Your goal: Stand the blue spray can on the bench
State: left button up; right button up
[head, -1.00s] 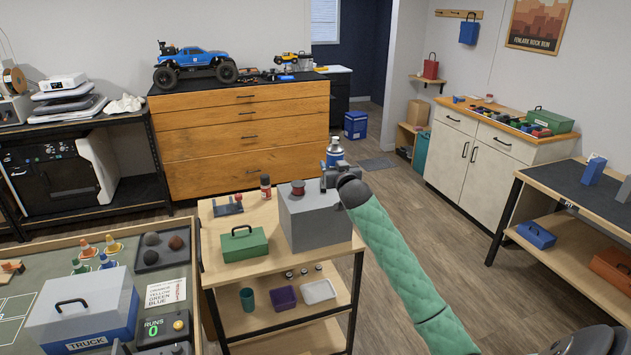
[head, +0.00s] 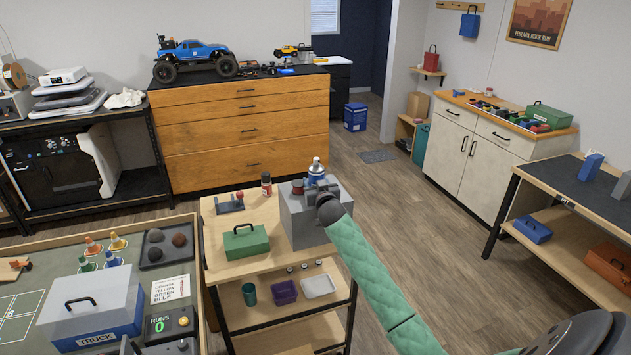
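The blue spray can (head: 317,172), with a pale top, is upright in my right gripper (head: 318,186). The fingers are around its lower part and partly hide it. It shows just above or behind the grey box (head: 303,226) on the wooden cart; I cannot tell whether it touches the box. Which surface is the bench is not marked: a dark-topped workbench (head: 567,182) stands at the right, and a wooden drawer unit (head: 240,125) with a dark top stands at the back. My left gripper is not in view.
The cart (head: 222,262) also carries a green toolbox (head: 245,241), a red-capped bottle (head: 266,184) and a red spool (head: 297,187). A blue crawler (head: 194,58) stands on the drawer unit. The floor (head: 420,235) between cart and right workbench is clear.

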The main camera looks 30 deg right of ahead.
jog(key=o, duration=0.6)
jog(key=shift+f, duration=0.1)
jog(key=o, duration=0.5)
